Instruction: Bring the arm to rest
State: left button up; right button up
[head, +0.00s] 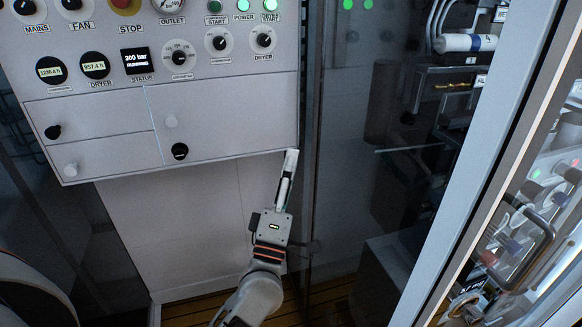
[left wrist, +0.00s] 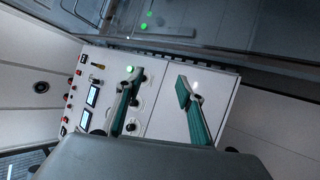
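My left gripper (head: 289,165) is in the head view, seen edge-on, with its fingers pointing up beside the lower right corner of the white control panel (head: 100,115). I cannot tell from the head view whether it touches the panel edge. In the left wrist view the two fingers of my left gripper (left wrist: 158,88) stand wide apart with nothing between them. The panel (left wrist: 160,115) shows behind the fingers, tilted. My right gripper is in neither view.
The panel carries several knobs, gauges and lit green lamps, with a black knob (head: 180,151) low on it. A dark glass enclosure (head: 350,130) stands right of my gripper. A pale frame post (head: 480,170) and a door handle (head: 525,250) are further right. Below the panel is a plain wall.

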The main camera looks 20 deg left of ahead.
pick_arm(q)
jog(key=s+d+f+m+g+h, duration=0.2)
jog(key=s+f+m+g, duration=0.15)
jog(key=f+m, duration=0.45)
jog(key=s+d+f+m+g+h, duration=0.25)
jog(key=s+f+m, duration=0.2)
jog(key=f, duration=0.85)
jog(key=s+d+f+m+g+h, duration=0.1)
jog(key=s+f+m+g+h, duration=0.3)
jog(key=f, duration=0.6)
jog(key=s+a+f+m+g+y, duration=0.2)
jog(key=s+f+m, duration=0.3)
jog(key=s+f, duration=0.5)
jog(key=shift+a+f+g, duration=0.2)
jog(key=shift+f+g, duration=0.5)
jog(key=shift+g, duration=0.2)
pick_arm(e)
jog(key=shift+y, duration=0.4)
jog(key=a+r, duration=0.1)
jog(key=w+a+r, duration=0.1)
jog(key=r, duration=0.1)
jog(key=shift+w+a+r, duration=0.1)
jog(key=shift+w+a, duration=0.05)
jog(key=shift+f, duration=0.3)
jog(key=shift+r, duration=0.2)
